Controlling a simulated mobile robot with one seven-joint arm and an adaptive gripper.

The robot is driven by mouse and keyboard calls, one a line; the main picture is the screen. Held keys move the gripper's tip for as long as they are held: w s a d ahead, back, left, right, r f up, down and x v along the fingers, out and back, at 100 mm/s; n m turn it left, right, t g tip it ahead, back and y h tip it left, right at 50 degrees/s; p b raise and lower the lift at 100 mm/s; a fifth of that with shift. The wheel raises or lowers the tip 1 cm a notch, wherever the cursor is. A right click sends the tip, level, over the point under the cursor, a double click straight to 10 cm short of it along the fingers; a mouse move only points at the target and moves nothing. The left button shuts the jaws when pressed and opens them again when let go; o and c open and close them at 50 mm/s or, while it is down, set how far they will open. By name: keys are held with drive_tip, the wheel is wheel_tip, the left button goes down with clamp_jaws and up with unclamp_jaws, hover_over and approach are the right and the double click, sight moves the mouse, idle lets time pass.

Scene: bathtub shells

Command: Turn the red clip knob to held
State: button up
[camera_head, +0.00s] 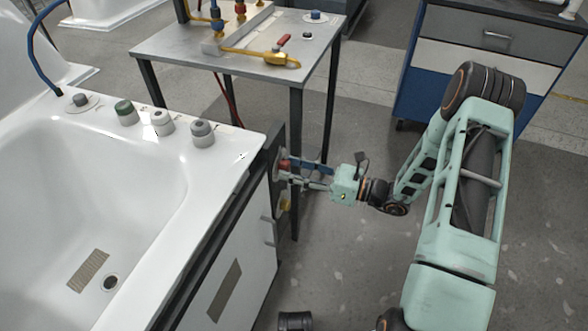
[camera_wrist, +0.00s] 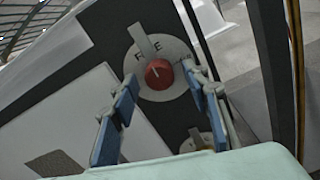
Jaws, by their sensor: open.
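The red clip knob (camera_wrist: 158,74) sits on a round pale plate (camera_wrist: 160,93) with partly readable lettering, on the dark end panel below the tub. In the wrist view it lies ahead of my gripper (camera_wrist: 160,92), between the two blue-padded fingers. The fingers are apart, one on each side of the knob, with a gap to it on both sides. In the head view the red knob (camera_head: 284,165) shows at the panel's edge, with my gripper (camera_head: 293,171) right beside it, partly covering it. I cannot read the knob's setting.
A yellow knob (camera_head: 284,204) sits below the red one on the same panel. The white tub (camera_head: 90,180) with several grey and green knobs on its rim is at left. A metal table (camera_head: 180,48) with brass fittings stands behind; its leg is close to my gripper.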

drive_tip(key=shift+c, duration=0.2)
drive_tip(key=c, duration=1.1)
drive_tip(key=m+p, duration=0.2)
drive_tip(key=m, duration=0.1)
drive_tip(key=shift+r, duration=0.15)
drive_tip(key=m+p, duration=0.3)
drive_tip(key=m, duration=0.2)
drive_tip(key=m+p, duration=0.2)
drive_tip(key=m, duration=0.3)
drive_tip(key=shift+s, duration=0.1)
drive_tip(key=m+p, duration=0.1)
drive_tip(key=m, duration=0.3)
drive_tip(key=shift+m, duration=0.4)
